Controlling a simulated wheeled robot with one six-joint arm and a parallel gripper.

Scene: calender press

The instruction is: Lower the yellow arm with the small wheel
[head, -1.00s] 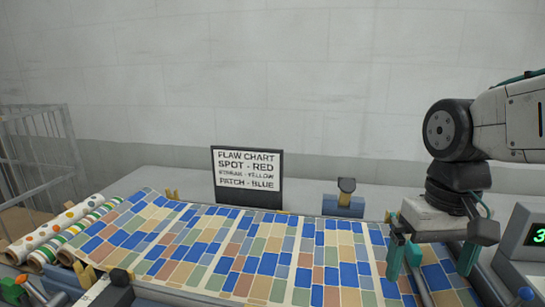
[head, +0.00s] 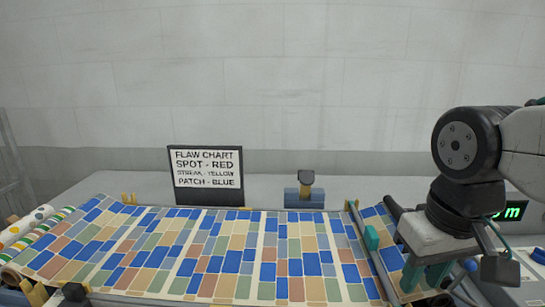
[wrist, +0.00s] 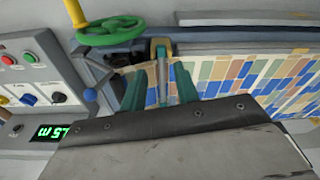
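My gripper (head: 424,280) hangs over the right end of the patterned sheet, its teal fingers pointing down and apart. Touching cannot be told. In the head view my gripper hides most of this spot, with only a little yellow showing beneath it.
A green handwheel (wrist: 110,30) is close beside the fingers in the wrist view. A control panel (wrist: 35,75) with buttons and a blue-knobbed lever (wrist: 90,95) are nearby. The patterned sheet (head: 230,260) covers the table. A flaw chart (head: 206,172) stands behind it.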

